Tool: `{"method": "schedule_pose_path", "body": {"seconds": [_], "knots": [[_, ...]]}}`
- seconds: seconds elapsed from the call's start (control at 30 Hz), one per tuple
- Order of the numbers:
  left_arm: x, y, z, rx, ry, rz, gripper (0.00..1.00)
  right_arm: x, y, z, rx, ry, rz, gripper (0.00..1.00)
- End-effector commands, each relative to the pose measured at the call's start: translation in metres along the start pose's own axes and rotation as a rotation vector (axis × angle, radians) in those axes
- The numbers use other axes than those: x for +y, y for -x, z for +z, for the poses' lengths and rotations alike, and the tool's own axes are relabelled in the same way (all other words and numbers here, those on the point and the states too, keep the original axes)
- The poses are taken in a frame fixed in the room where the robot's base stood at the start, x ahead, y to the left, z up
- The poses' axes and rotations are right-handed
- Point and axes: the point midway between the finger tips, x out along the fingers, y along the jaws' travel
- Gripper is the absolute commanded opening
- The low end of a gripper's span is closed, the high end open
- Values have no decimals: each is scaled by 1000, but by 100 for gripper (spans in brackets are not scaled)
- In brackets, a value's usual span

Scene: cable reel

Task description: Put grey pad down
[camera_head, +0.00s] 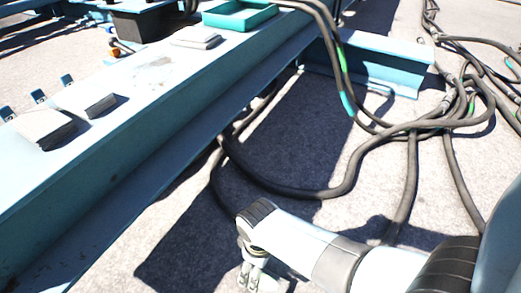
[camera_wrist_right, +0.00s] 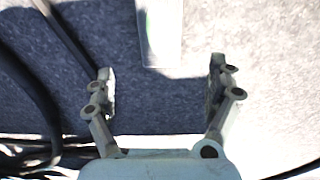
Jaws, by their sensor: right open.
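Grey pads lie on the top of the long blue beam (camera_head: 150,125). A light grey pad (camera_head: 45,127) is at the left, with a smaller dark-sided one (camera_head: 100,105) beside it. Another pale grey pad (camera_head: 195,38) lies farther back, near a teal tray (camera_head: 240,15). My right gripper (camera_head: 255,278) is low at the bottom of the head view, over the carpet-like grey floor and away from those pads. In the right wrist view its jaws (camera_wrist_right: 163,85) are spread and empty. Ahead of them is a pale piece with a green stripe (camera_wrist_right: 160,35); I cannot tell what it is. My left gripper is not in view.
Thick black cables (camera_head: 345,180) loop across the floor from the beam to the right and tangle at the far right. A short blue beam (camera_head: 375,65) lies behind them. A dark block (camera_head: 145,22) stands at the back left. Shaded floor lies beside the long beam.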

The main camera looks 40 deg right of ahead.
Motion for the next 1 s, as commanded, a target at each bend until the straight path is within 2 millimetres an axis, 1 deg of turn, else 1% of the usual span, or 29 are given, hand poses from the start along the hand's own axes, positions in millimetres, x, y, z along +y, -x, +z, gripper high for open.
{"method": "schedule_pose_path", "body": {"seconds": [0.03,0.3,0.37,0.47,0.57,0.6,0.67,0.7,0.77,0.8,0.9,1.0], "knots": [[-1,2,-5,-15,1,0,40,0,5,-1,2,0,0,88],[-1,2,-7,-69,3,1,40,0,9,2,0,-2,1,88],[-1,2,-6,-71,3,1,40,2,10,7,15,-13,10,88],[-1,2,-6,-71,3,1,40,10,20,28,89,-63,50,88],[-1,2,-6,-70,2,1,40,23,51,56,225,-134,110,88],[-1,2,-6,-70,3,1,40,27,70,66,291,-162,132,88],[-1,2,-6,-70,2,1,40,31,102,77,389,-196,157,88],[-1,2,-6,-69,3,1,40,32,125,84,452,-216,167,88],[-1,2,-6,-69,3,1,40,32,160,90,538,-240,175,88],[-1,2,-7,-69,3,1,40,32,181,92,589,-253,176,88],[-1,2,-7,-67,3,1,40,29,222,94,683,-277,170,88],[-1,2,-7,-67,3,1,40,27,242,94,729,-287,165,88]]}}
